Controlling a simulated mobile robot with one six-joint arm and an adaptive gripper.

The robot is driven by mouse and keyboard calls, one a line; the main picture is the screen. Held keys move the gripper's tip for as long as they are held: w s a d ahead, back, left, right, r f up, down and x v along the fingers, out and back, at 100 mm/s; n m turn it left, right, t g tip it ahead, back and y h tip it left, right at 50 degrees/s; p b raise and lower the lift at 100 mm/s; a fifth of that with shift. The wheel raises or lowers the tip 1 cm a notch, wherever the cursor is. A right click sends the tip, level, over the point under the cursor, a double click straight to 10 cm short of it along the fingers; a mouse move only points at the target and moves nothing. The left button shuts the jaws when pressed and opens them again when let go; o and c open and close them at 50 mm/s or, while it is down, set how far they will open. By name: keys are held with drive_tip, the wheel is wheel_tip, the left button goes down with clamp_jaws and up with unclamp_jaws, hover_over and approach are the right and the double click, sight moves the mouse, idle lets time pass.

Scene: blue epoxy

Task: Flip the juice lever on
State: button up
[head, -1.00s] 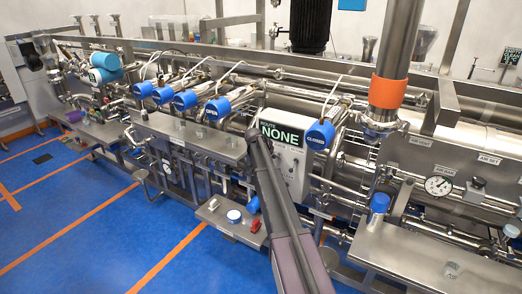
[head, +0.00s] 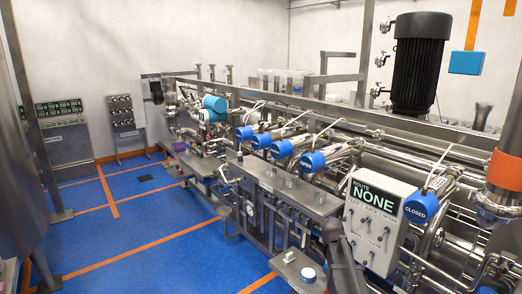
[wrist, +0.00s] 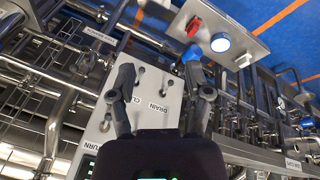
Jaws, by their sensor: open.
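The white route panel (head: 375,240) stands right of centre in the head view, with a sign reading ROUTE NONE (head: 375,196). Several small toggle levers (head: 366,221) sit in rows below the sign. Their labels are too small to read in the head view, so I cannot tell which is juice. In the wrist view the panel (wrist: 104,143) lies tilted, with DRAIN and RETURN labels and small levers; no juice label is readable. My gripper (wrist: 160,75) is open and empty, its fingers over the panel's lower edge. In the head view my dark arm (head: 340,258) is at the panel's lower left.
A low steel shelf (wrist: 225,35) holds a red part (wrist: 193,25) and a round blue-white button (wrist: 220,42). Blue valve heads (head: 312,161) and pipes crowd both sides of the panel. Blue floor (head: 150,225) is open at left.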

drive_tip(key=s+a+n+y, duration=0.1)
drive_tip(key=s+a, duration=0.2)
drive_tip(key=s, duration=0.3)
drive_tip(key=s+a+f+n+g+y, duration=0.1)
drive_tip(key=s+a+n, duration=0.1)
drive_tip(key=s+a, duration=0.2)
drive_tip(key=s+a+n+y, duration=0.1)
drive_tip(key=s+a, duration=0.3)
drive_tip(key=s, duration=0.6)
drive_tip(key=shift+f, duration=0.15)
